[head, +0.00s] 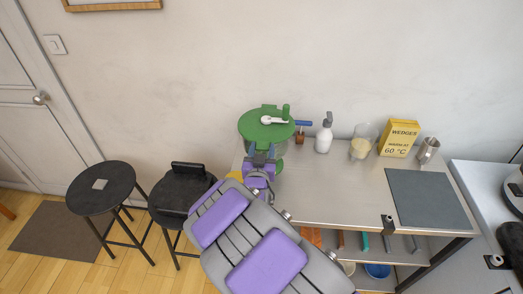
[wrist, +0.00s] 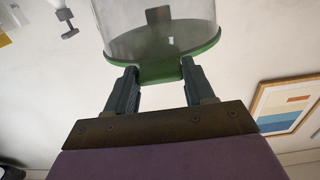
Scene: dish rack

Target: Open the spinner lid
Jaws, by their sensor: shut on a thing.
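The salad spinner stands at the left end of the counter, with a round green lid (head: 254,124) carrying a crank with a white arm and green knob. In the wrist view the picture looks inverted: the clear bowl (wrist: 150,25) meets the green lid rim (wrist: 205,55), and I see no clear gap between them. My gripper (head: 259,168) is at the spinner's near side. In the wrist view, my gripper (wrist: 157,84) has its fingers on either side of the lid's green tab (wrist: 158,72), shut on it.
A dark-handled blue item (head: 302,123), white spray bottle (head: 324,136), glass jar (head: 361,142), yellow box (head: 399,136) and metal cup (head: 428,150) line the counter's back. A grey mat (head: 428,199) lies right. The counter's middle is clear. Two black stools (head: 102,187) stand left.

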